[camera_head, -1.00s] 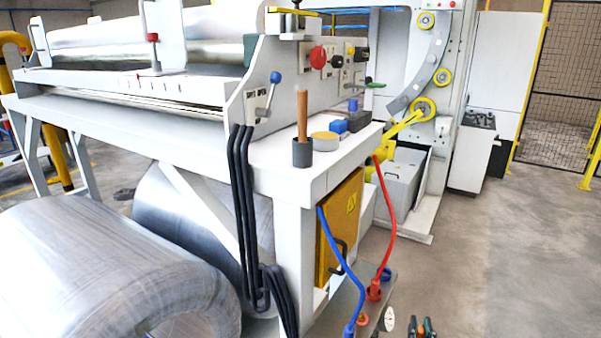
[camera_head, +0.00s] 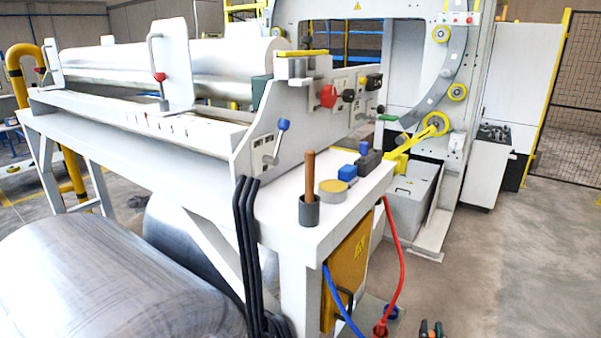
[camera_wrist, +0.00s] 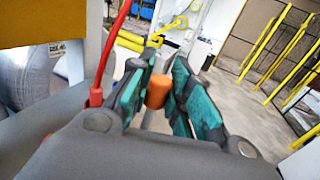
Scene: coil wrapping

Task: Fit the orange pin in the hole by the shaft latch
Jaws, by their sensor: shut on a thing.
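The orange pin (camera_wrist: 157,91) sits between the teal finger pads of my gripper (camera_wrist: 160,80) in the wrist view. My gripper is shut on it, and only a short, blunt orange length shows. In the head view my gripper (camera_head: 431,329) is at the bottom edge, mostly cut off, in front of and below the white machine bench. A lever with a blue knob (camera_head: 283,125) stands on a labelled plate on the bench's end wall. I cannot tell for sure which part is the shaft latch, and I cannot make out the hole.
Red (camera_head: 392,260) and blue hoses hang beside the yellow cabinet (camera_head: 350,260). Floor to the right is clear.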

